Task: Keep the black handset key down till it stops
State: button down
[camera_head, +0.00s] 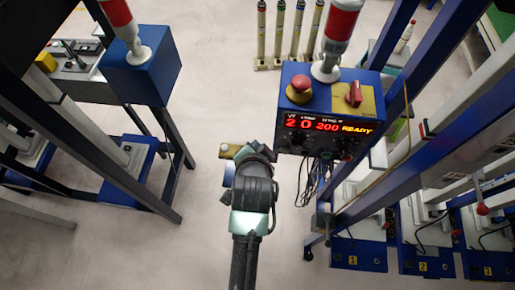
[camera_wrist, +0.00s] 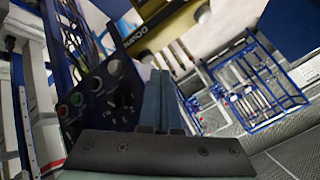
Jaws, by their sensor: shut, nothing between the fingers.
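My gripper (camera_wrist: 160,78) is shut and empty; its two blue-grey fingers lie together in the wrist view. In the head view my arm covers the fingers. In the wrist view a dark panel (camera_wrist: 84,112) with several round buttons and knobs is left of the fingers. The same control box (camera_head: 334,103) is in the head view, right of my wrist, with a lit red and yellow display reading READY. I cannot pick out the black handset key for certain, nor tell whether the fingers touch anything.
A red mushroom button (camera_head: 300,84) and a red switch (camera_head: 354,94) are on the box top, beside a red and white beacon (camera_head: 341,25). Loose cables (camera_head: 316,178) hang below the box. Blue frames stand left and right. A yellow part (camera_wrist: 172,25) lies beyond the fingers.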

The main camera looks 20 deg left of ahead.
jog(key=shift+f, duration=0.1)
jog(key=shift+f, duration=0.3)
jog(key=shift+f+b, duration=0.45)
jog(key=shift+f, duration=0.2)
dwell(1.5)
jog(key=shift+r, duration=0.15)
dwell(3.0)
jog(key=shift+r+p, duration=0.9)
jog(key=shift+p, duration=0.1)
notch_tip(320, 180, up, 5)
jog(key=p, duration=0.5)
